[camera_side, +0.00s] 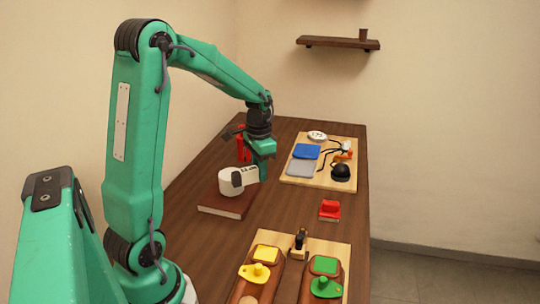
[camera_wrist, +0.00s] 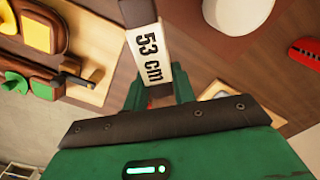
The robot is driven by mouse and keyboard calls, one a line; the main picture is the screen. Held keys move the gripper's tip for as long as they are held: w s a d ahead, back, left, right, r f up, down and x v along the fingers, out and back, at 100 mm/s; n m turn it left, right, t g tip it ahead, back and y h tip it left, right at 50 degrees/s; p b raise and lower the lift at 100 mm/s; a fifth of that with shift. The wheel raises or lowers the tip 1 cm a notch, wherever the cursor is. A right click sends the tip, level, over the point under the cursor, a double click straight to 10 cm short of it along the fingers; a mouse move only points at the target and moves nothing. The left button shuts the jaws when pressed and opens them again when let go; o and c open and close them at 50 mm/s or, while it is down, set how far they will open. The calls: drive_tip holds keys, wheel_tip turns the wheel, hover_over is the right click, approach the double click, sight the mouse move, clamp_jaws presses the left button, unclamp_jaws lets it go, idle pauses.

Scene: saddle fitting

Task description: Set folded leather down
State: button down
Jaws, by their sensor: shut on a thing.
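My gripper (camera_side: 260,172) is shut on the folded leather (camera_wrist: 152,57), a strip with a dark end and a white "53 cm" label in the wrist view. In the side view the strip (camera_side: 237,179) is held beside a white round block (camera_side: 225,183), its dark end in front of it. Whether they touch is unclear. The block stands on a flat brown slab (camera_side: 222,208) on the table. The block also shows at the top of the wrist view (camera_wrist: 238,8). My fingers hide the strip's rear end.
Two brown saddle-like forms with yellow (camera_side: 267,252) and green (camera_side: 325,265) parts lie in front. A red block (camera_side: 330,208) lies to the right. A pale board (camera_side: 318,182) behind holds blue and grey pads and a black helmet. A red object (camera_side: 241,150) stands behind my gripper.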

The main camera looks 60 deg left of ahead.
drive_tip(key=w+a+f+m, duration=0.2)
drive_tip(key=a+m, duration=0.6)
drive_tip(key=a, duration=1.3)
drive_tip(key=shift+w+a+f, duration=0.1)
drive_tip(key=shift+a, duration=0.05)
hover_over(214, 169)
wheel_tip(214, 169, down, 7)
drive_tip(key=shift+f, duration=2)
drive_tip(key=shift+f, duration=0.15)
drive_tip(key=c, duration=1.1)
unclamp_jaws()
drive_tip(key=shift+c, duration=0.2)
